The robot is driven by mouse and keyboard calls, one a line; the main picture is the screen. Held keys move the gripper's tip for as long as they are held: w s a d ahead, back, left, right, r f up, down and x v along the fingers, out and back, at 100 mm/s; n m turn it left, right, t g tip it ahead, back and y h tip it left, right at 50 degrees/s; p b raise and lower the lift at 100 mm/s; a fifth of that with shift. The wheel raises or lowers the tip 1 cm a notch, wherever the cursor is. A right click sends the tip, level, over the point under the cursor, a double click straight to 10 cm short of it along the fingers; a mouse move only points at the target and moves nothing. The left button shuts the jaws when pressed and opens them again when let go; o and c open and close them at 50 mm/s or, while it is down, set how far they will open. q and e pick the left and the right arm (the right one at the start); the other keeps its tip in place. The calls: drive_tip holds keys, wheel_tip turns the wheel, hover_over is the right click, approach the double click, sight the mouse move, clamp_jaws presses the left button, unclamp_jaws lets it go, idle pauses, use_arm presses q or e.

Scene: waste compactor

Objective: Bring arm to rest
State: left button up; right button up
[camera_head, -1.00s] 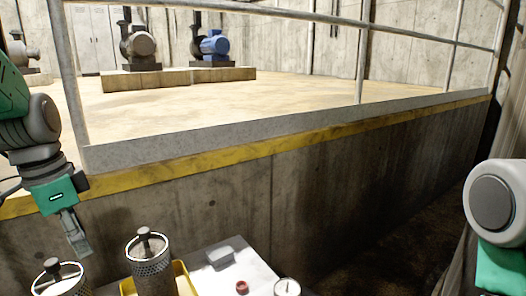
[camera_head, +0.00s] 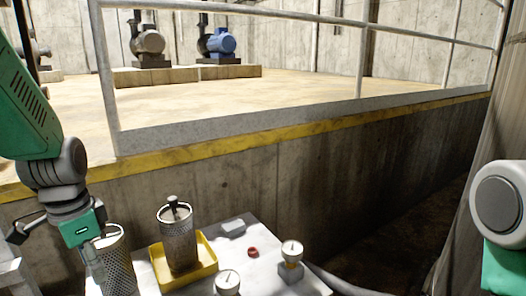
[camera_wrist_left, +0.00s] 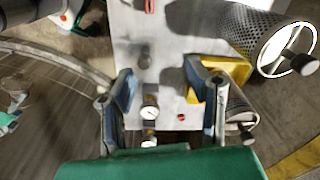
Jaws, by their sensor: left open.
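My left arm comes in from the left in the head view, and my left gripper (camera_head: 93,268) points down beside a perforated metal canister (camera_head: 118,265). Contact there cannot be told. In the left wrist view its two fingers stand wide apart with nothing between them (camera_wrist_left: 163,92), above a grey metal worktop (camera_wrist_left: 165,60). My right arm shows only as a grey joint and green link at the right edge (camera_head: 500,205). My right gripper is out of view.
A second canister (camera_head: 178,240) stands in a yellow tray (camera_head: 207,275) on the worktop. Two gauges (camera_head: 291,250) (camera_head: 228,282) and a red button (camera_head: 252,252) are nearby. A concrete wall with a yellow edge (camera_head: 250,142) and railing lies beyond.

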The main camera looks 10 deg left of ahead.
use_arm(q)
drive_tip(key=s+f+n, duration=0.1)
drive_tip(key=s+f, duration=0.1)
drive_tip(key=f, duration=0.4)
drive_tip(key=s+d+f+n+y, duration=0.1)
drive_tip(key=s+f, duration=0.2)
drive_tip(key=f, duration=0.4)
drive_tip(key=s+d+f, duration=0.1)
drive_tip(key=s+f, duration=0.2)
drive_tip(key=f, duration=0.4)
drive_tip(key=shift+s+d+n, duration=0.1)
drive_tip(key=shift+s+n, duration=0.1)
drive_tip(key=shift+n, duration=0.2)
drive_tip(key=s+d+f+n+h, duration=0.1)
drive_tip(key=s+d+f+n, duration=0.15)
drive_tip(key=s+f, duration=0.3)
drive_tip(key=s+d+f+n, duration=0.1)
drive_tip(key=s+d+f, duration=0.35)
drive_tip(key=s, duration=0.25)
wheel_tip(320, 180, down, 13)
drive_tip(key=b, duration=1.3)
drive_tip(key=shift+w+a+b, duration=0.25)
drive_tip(key=shift+a+b, duration=0.15)
drive_tip(key=shift+a, duration=0.05)
